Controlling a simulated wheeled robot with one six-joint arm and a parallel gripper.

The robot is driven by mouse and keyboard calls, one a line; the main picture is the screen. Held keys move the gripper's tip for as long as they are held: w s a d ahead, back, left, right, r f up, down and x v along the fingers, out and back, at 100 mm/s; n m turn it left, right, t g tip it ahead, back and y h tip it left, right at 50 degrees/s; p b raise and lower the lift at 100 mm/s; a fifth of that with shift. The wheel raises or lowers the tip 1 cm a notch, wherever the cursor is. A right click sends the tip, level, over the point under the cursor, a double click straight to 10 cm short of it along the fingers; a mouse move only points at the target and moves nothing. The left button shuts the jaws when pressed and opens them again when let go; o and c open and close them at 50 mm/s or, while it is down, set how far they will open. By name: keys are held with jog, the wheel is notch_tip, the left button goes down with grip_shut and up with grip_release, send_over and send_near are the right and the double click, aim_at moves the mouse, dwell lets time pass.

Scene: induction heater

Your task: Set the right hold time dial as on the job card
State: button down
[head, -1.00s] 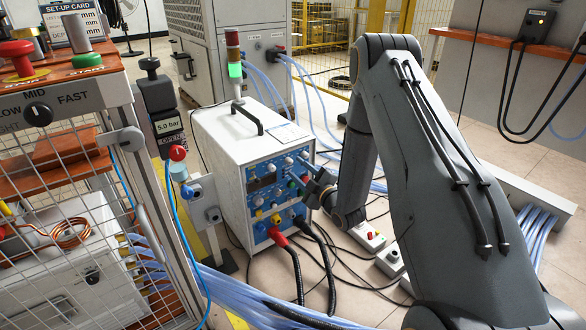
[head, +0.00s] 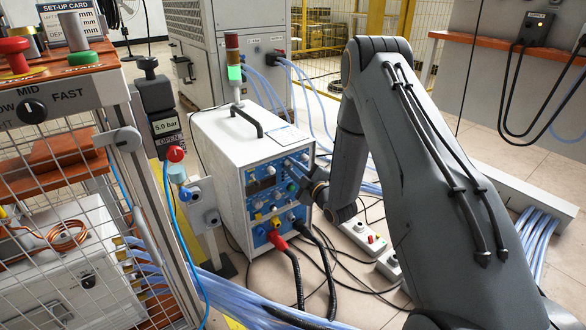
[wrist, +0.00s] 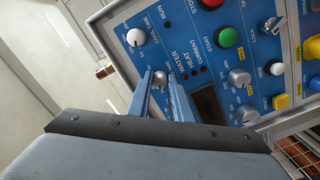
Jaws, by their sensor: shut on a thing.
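The heater (head: 222,175) is a white box with a blue front panel of knobs and buttons. My gripper (head: 294,172) is at the upper right of this panel in the head view. In the wrist view my gripper (wrist: 162,82) has its two blue-grey fingers closed on a small silver dial (wrist: 160,78). Its label and pointer are hidden by the fingers, so I cannot read its setting. A white cool time dial (wrist: 135,37) stands apart from the fingers, up and left. The set-up card (head: 68,24) is at the upper left; its figures are too small to read.
Close to the gripped dial are a green start button (wrist: 228,37) and a grey dial (wrist: 239,78). Black cables (head: 322,265) hang from the panel's lower part. A mesh guard (head: 75,235) stands on the left. A power strip (head: 362,237) lies on the floor.

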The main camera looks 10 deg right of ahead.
jog(key=m+p, duration=0.2)
jog(key=shift+r+m, duration=0.1)
jog(key=shift+m, duration=0.3)
jog(key=m+p, duration=0.2)
jog(key=m, duration=0.1)
jog(key=m+p, duration=0.2)
jog(key=m, duration=0.2)
jog(key=m+p, duration=0.1)
jog(key=m, duration=0.2)
jog(key=shift+g, duration=0.4)
jog(key=m+y+p, duration=0.1)
jog(key=m, duration=0.5)
jog(key=shift+p, duration=0.4)
jog(key=m, duration=0.6)
jog(key=shift+d+m+p, duration=0.1)
jog(key=shift+m+p, duration=0.2)
jog(key=shift+m, duration=0.1)
